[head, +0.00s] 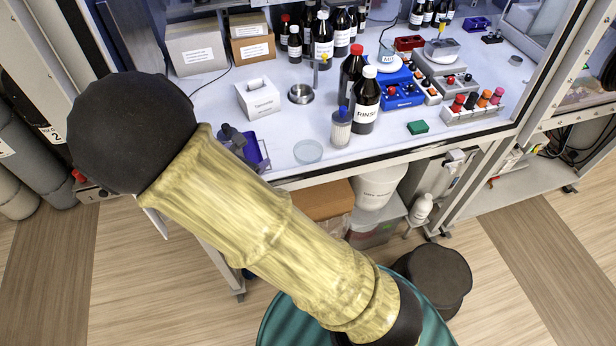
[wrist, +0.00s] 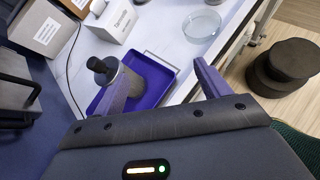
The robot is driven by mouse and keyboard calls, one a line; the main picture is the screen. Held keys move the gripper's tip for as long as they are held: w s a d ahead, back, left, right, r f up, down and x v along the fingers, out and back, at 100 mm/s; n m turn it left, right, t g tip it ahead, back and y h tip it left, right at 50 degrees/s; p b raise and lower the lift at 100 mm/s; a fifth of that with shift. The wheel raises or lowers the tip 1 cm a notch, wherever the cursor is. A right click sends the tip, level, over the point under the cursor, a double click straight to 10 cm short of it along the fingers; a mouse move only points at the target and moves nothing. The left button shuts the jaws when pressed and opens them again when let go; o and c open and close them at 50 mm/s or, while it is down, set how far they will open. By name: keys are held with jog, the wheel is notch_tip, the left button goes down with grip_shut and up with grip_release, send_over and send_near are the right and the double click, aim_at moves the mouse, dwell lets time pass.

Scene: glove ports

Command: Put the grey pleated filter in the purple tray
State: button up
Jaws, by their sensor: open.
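A grey filter (wrist: 125,82) with a dark knobbed end is at the purple tray (wrist: 159,76), against its left part in the wrist view. It looks inside the tray, but its lower end is hidden, and its pleats are too small to make out. My gripper (wrist: 160,70) is open, with one purple finger overlapping the filter and the other off to the right. Nothing is between the fingers except a view of the tray and bench. In the head view the filter (head: 231,134) and tray (head: 263,150) show partly behind my sleeved arm, which hides my gripper.
A clear dish (head: 308,152) lies right of the tray. A blue-capped white cylinder (head: 341,128) and a RINSE bottle (head: 365,104) stand farther right. A white box (head: 259,98) and a metal bowl (head: 300,94) are behind. The bench front edge is close to the tray.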

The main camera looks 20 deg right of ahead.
jog(key=s+d+m+g+y, duration=0.1)
jog(key=s+d+m+g, duration=0.5)
jog(key=s+d+m, duration=0.4)
jog(key=s+d+r+m+y, duration=0.2)
jog(key=s+r+m+y, duration=0.2)
jog(key=m, duration=1.2)
jog(key=shift+s+g+y, duration=0.3)
jog(key=shift+s+y, duration=0.35)
jog(key=shift+y, duration=0.45)
jog(key=shift+w+r, duration=0.1)
